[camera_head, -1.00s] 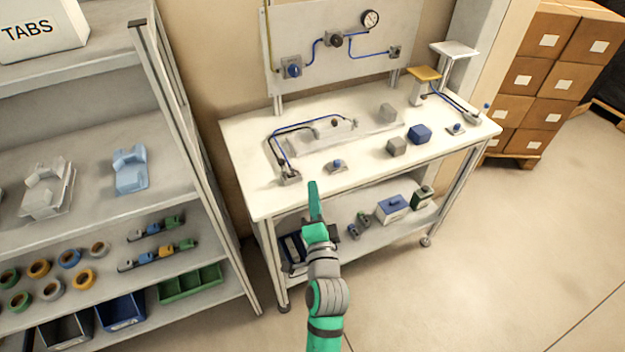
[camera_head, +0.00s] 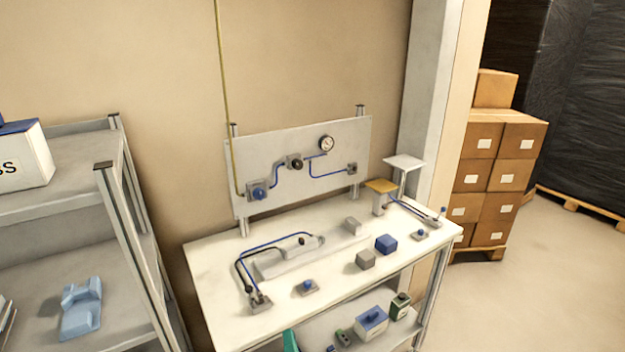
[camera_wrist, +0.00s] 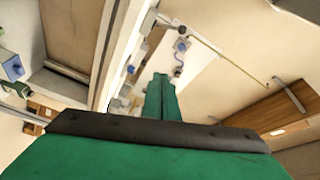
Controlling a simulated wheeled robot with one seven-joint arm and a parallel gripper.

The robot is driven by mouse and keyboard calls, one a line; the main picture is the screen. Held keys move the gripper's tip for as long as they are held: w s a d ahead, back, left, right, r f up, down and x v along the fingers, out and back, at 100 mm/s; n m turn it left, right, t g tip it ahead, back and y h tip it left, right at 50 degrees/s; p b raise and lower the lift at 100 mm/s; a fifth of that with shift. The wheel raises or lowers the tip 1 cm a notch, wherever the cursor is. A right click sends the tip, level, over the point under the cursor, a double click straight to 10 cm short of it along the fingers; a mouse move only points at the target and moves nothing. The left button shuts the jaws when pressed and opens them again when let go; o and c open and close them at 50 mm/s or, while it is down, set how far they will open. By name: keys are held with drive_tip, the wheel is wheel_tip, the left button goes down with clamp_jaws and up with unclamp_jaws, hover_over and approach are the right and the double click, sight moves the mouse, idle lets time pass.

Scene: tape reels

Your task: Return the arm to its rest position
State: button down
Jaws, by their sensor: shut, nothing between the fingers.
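My gripper shows in the wrist view (camera_wrist: 160,98) as green fingers pressed together, with nothing between them. In the head view only a green tip of my gripper (camera_head: 290,341) shows at the bottom edge, in front of the white workbench (camera_head: 215,270). The rest of my arm is out of that view. The fingers appear apart from the bench, though the exact gap cannot be told.
A shelf unit (camera_head: 115,200) stands at left. Stacked cartons (camera_head: 490,175) stand at right, beside open floor.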

drive_tip(key=s+d+f+n+g+h, duration=0.1)
drive_tip(key=s+d+f+n+h, duration=0.15)
drive_tip(key=s+f, duration=0.45)
drive_tip(key=s+d+f+n+g+h, duration=0.1)
drive_tip(key=s+d+f+n, duration=0.25)
drive_tip(key=s, duration=0.85)
drive_tip(key=s+n+g, duration=0.1)
drive_tip(key=s+n, duration=0.4)
drive_tip(key=s, duration=1.2)
drive_tip(key=shift+s+r, duration=0.3)
drive_tip(key=shift+s, duration=0.1)
drive_tip(key=c, duration=2.4)
unclamp_jaws()
drive_tip(key=shift+a+h, duration=0.1)
drive_tip(key=shift+h, duration=0.15)
drive_tip(key=shift+c, duration=0.2)
